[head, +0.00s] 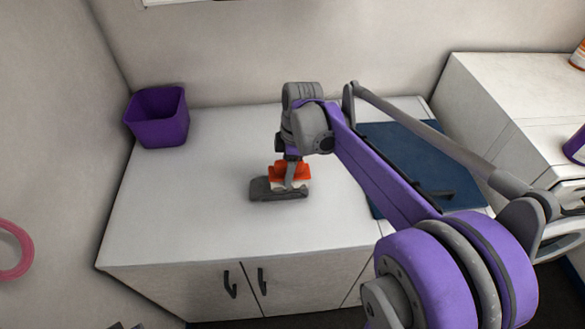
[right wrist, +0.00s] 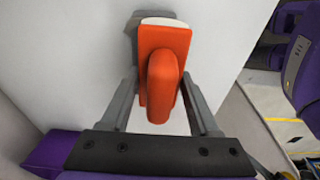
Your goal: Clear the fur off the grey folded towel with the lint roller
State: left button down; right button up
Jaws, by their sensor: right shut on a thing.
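The grey folded towel (head: 262,190) lies on the white counter in the middle of the head view. A strip of it (right wrist: 134,28) shows behind the roller in the right wrist view. The lint roller (head: 278,172) has an orange body and a white roller end, and sits over the towel's right part. My right gripper (head: 289,180) is shut on its orange handle (right wrist: 163,85), with one finger on each side. I cannot tell whether the roller touches the towel. Fur is too small to make out or is hidden. My left gripper is not in view.
A purple bin (head: 158,122) stands at the counter's back left. A blue mat (head: 405,155) lies on the right, partly behind my right arm. The white counter (head: 190,205) is clear left of the towel. Walls close off the back and left.

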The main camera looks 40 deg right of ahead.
send_over(251, 188)
jog(key=shift+r, duration=0.1)
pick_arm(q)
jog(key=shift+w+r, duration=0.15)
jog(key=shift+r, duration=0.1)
pick_arm(e)
jog(key=shift+s, duration=0.1)
dwell(0.8)
jog(key=shift+r, duration=0.1)
